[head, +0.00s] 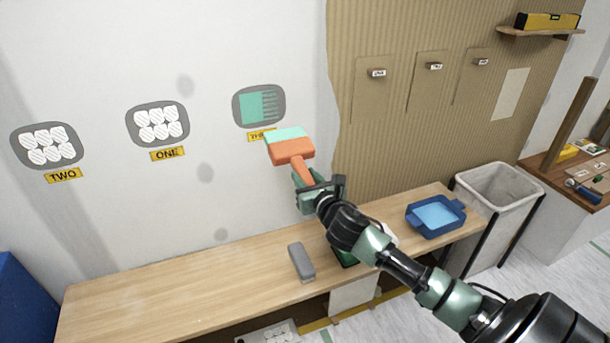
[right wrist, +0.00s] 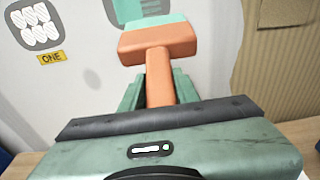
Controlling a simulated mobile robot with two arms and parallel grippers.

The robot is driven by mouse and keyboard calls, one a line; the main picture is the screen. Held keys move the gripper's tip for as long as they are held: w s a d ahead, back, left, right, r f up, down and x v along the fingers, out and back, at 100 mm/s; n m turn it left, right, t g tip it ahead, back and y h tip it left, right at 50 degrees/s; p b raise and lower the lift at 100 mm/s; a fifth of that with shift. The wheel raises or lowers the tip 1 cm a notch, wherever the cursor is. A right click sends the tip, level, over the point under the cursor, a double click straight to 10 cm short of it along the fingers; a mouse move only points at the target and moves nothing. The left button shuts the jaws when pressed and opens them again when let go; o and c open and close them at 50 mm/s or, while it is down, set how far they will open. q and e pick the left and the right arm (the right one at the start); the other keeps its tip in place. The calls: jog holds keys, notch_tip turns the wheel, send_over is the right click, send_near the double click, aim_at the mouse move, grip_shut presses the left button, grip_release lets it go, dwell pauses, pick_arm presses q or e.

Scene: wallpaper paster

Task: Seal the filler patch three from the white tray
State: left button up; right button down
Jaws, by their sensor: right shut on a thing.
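Filler patch three (head: 279,92) is a grey oval on the white wall. Its left part is covered in mint green, with green streaks running right. Its yellow label (head: 256,136) is partly hidden by the brush. My right gripper (head: 308,190) is shut on the handle of an orange brush (head: 291,151) with a mint-green tip. The brush points up, just below and right of the patch; I cannot tell whether it touches the wall. In the right wrist view the brush (right wrist: 158,42) overlaps the patch's lower edge. A white edge (head: 391,236) shows behind my arm; I cannot tell if it is the white tray. My left gripper is out of view.
Patches one (head: 158,123) and two (head: 47,146) carry white hatched blobs. The wooden bench (head: 190,290) holds a grey block (head: 301,262) and a blue tray (head: 436,217) of blue liquid. A bin (head: 497,190) stands right. The bench's left half is clear.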

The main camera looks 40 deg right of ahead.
aim_at(293, 158)
jog(key=shift+r+x, duration=0.2)
jog(key=shift+x, duration=0.9)
jog(key=shift+r+x, duration=0.15)
jog(key=shift+x, duration=0.9)
jog(key=shift+r+x, duration=0.2)
jog(key=shift+x, duration=0.9)
jog(key=shift+x, duration=1.3)
jog(key=shift+r, duration=0.35)
dwell(0.6)
jog(key=shift+s+r, duration=0.1)
jog(key=shift+r, duration=2.35)
jog(key=shift+r, duration=3.55)
jog(key=shift+f, duration=2.05)
